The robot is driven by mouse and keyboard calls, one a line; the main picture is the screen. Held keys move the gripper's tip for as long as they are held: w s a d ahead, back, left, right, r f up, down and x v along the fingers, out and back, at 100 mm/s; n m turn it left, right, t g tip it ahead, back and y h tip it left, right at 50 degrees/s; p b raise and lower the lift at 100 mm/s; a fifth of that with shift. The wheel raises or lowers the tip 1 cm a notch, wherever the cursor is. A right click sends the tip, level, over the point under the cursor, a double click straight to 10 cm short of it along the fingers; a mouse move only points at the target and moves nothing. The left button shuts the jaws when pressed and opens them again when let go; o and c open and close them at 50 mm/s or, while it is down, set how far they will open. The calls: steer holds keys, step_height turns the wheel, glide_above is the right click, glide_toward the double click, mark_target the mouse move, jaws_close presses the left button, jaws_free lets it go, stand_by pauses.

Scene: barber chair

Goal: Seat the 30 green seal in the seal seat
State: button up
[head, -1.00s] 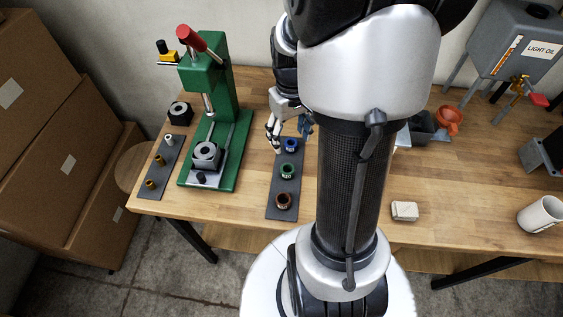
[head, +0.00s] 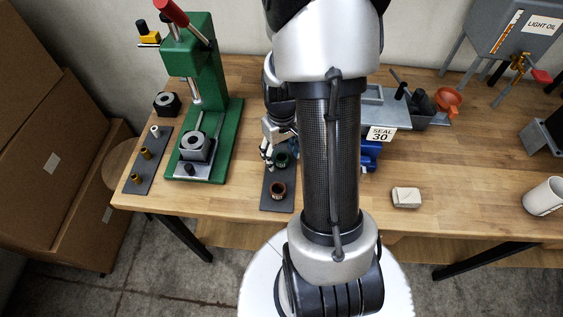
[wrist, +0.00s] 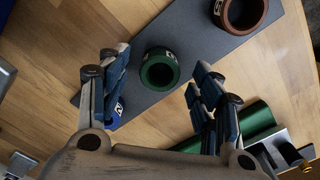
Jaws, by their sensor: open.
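The green seal (head: 281,158) is a small ring on the dark mat (head: 265,203), between a brown ring (head: 277,190) and a blue ring (wrist: 112,115). My gripper (head: 268,157) is by the green seal in the head view. In the wrist view my gripper (wrist: 158,100) is open, and the green seal (wrist: 159,69) shows whole just beyond the gap between the fingertips. Nothing is held. A grey block with a round bore (head: 196,147) sits on the green press base; I cannot tell for certain that it is the seal seat.
The green press (head: 190,60) stands left of the mat. A "SEAL 30" card (head: 380,134) and a blue object (head: 370,155) are right of my arm, partly hidden. A pale block (head: 406,197) and white mug (head: 545,197) stand on the right. The front right is mostly clear.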

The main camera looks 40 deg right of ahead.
steer(key=shift+f, duration=0.1)
steer(key=shift+c, duration=0.3)
steer(key=c, duration=0.9)
